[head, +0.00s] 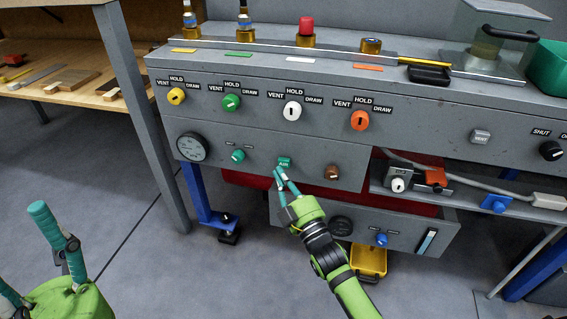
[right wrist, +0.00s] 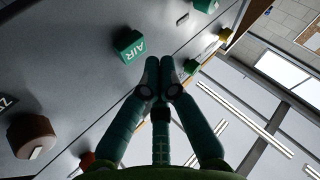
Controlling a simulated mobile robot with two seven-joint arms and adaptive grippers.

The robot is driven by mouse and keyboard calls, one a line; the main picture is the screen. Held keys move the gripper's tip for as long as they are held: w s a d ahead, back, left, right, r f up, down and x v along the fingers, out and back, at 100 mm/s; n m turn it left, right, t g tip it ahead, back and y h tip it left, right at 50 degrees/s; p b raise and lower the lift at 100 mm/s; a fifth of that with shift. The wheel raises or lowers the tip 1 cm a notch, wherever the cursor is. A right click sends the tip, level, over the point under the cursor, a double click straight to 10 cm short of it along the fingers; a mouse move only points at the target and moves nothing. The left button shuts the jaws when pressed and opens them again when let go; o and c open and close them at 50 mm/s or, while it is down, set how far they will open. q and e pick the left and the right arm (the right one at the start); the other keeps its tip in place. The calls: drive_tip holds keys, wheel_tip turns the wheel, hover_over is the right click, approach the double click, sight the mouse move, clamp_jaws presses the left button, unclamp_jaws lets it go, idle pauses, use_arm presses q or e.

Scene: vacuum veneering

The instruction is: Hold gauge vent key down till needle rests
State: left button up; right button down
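The round pressure gauge (head: 192,147) is on the left of the grey panel; its needle is too small to read. A pale key marked VENT (head: 480,136) is on the right side of the panel. A green key marked AIR (head: 284,162) is right of the gauge and shows large in the right wrist view (right wrist: 130,46). My right gripper (head: 281,176) has its fingers together, with nothing visible between them. Its tips are just below the AIR key; contact cannot be told. My left gripper (head: 38,245) is spread open and empty at lower left.
A row of yellow, green, white and orange knobs (head: 293,110) runs above. A green knob (head: 238,156) and a brown knob (head: 332,172) flank the AIR key. A drawer front (head: 408,236) juts out below. Open floor (head: 110,220) lies at left.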

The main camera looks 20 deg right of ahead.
drive_tip(key=s+a+p, duration=0.1)
drive_tip(key=s, duration=0.1)
drive_tip(key=s+a+p, duration=0.1)
drive_tip(key=shift+s+a, duration=0.3)
drive_tip(key=shift+s, duration=0.1)
